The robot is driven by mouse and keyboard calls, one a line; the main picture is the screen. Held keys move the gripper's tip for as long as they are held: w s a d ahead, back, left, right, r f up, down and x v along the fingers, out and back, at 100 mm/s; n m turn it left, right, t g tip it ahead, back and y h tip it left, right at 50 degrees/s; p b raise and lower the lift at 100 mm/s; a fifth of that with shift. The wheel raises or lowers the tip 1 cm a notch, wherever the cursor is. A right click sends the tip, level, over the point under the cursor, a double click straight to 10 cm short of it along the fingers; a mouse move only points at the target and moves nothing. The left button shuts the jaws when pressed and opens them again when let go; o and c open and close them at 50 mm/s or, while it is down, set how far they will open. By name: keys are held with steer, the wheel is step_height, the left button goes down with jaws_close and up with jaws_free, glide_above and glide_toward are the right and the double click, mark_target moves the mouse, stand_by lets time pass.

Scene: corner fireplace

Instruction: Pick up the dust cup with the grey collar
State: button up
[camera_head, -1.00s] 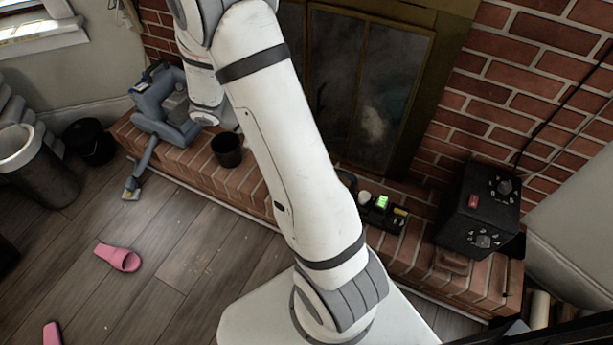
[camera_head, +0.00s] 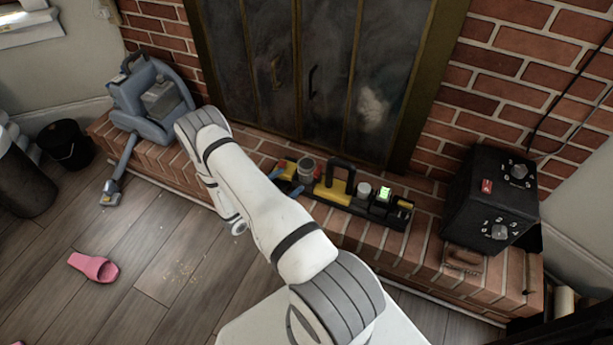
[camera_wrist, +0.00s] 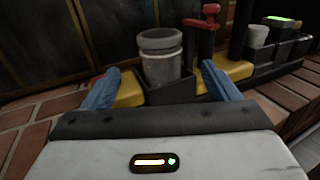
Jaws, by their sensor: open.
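The dust cup with the grey collar (camera_wrist: 160,62) stands upright in a dark square holder of a black-and-yellow carrier (camera_wrist: 272,72), straight ahead in the wrist view. In the head view the cup (camera_head: 307,170) stands toward the left end of the carrier (camera_head: 335,193) on the brick hearth. My gripper (camera_wrist: 161,72) is open, its blue fingers to the left and right of the cup in the wrist view. I cannot tell whether the fingertips reach around it. My gripper (camera_head: 285,180) is partly hidden by my arm in the head view.
A red-handled part (camera_wrist: 203,38) stands just right of the cup. A black box with dials (camera_head: 490,205) sits right of the carrier, and a blue-grey vacuum (camera_head: 150,100) sits left. Glass fireplace doors (camera_head: 300,75) rise behind. A pink slipper (camera_head: 95,267) lies on the floor.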

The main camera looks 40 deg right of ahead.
mark_target(300, 173)
steer(key=d, duration=0.2)
steer(key=d+b, duration=0.1)
steer(key=d, duration=0.1)
steer(key=d+b, duration=0.1)
steer(key=shift+w+d+f, duration=0.25)
steer(key=shift+w+d, duration=0.15)
steer(key=shift+d+r, duration=0.1)
steer(key=shift+d, duration=0.4)
steer(key=shift+w, duration=0.1)
steer(key=shift+c, duration=0.5)
steer(key=c, duration=1)
steer(key=shift+r, duration=0.1)
